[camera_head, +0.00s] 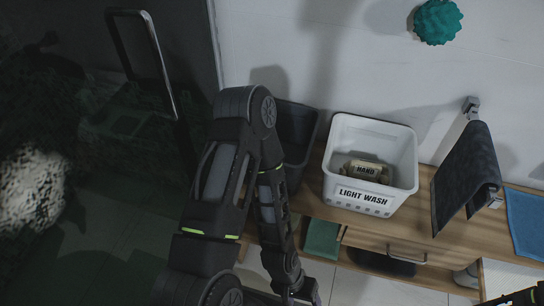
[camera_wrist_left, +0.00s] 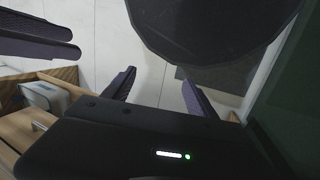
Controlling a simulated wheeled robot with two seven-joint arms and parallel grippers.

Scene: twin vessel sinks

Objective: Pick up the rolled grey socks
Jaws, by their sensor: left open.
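I cannot make out the rolled grey socks for certain in either view. A white basket (camera_head: 341,190) marked LIGHT WASH stands on the wooden counter and holds a small tan item (camera_head: 367,170) marked HAND on something dark and unclear. My left arm folds down across the middle of the head view, and its hand runs off the bottom edge. In the left wrist view my left gripper (camera_wrist_left: 158,92) is open, with nothing seen between its fingers. Dark finger-like bars show at the upper left there; I cannot tell whose they are. A dark part at the lower right corner of the head view may be my right arm.
A dark bin (camera_head: 296,125) stands left of the basket, partly behind my arm. A dark towel (camera_head: 466,175) hangs on a stand to the right, near a blue cloth (camera_head: 526,222). A drawer (camera_head: 393,252) is below the counter. A teal spiky ball (camera_head: 437,21) is on the wall.

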